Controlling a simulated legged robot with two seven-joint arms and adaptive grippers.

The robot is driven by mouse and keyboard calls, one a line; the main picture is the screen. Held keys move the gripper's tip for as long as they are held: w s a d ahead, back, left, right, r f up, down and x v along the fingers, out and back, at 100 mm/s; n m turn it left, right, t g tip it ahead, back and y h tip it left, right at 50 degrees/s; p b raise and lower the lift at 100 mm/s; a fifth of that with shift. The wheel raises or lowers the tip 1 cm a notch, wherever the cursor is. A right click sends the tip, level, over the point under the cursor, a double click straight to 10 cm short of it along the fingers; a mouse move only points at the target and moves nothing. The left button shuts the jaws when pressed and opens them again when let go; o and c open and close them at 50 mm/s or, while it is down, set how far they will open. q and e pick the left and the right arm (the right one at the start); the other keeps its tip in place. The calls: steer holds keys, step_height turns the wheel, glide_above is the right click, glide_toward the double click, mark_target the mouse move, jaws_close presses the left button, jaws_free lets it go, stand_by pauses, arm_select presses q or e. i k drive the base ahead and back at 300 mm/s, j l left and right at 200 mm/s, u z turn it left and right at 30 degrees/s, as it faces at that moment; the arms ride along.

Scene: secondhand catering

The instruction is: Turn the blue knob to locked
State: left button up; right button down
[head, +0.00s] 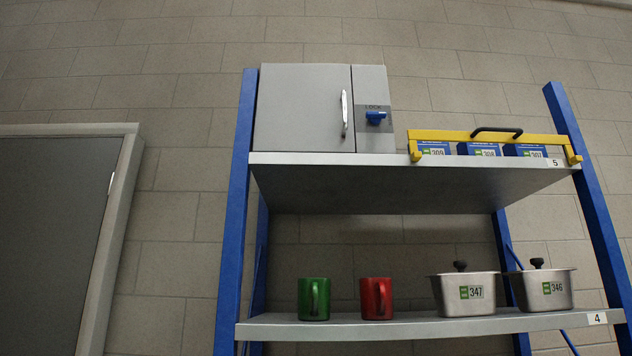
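The blue knob (375,118) sits on a dark plate marked LOCK, on the right panel of a grey cabinet (298,112). Its grip looks roughly horizontal. The cabinet stands on the top shelf at its left end. Its door looks shut and has a silver upright handle (345,113) just left of the knob. Neither of my grippers shows in the head view.
The top shelf (290,159), marked 5, also holds blue boxes (482,149) behind a yellow bar (456,136) with a black handle. The lower shelf (270,328) holds a green mug (311,299), a red mug (374,299) and two lidded steel pots (480,306). Blue posts (236,220) flank the shelves.

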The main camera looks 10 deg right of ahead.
mark_target(374, 117)
steer(key=j+z, duration=0.4)
steer(key=k+j+z, duration=0.1)
steer(key=z, duration=0.3)
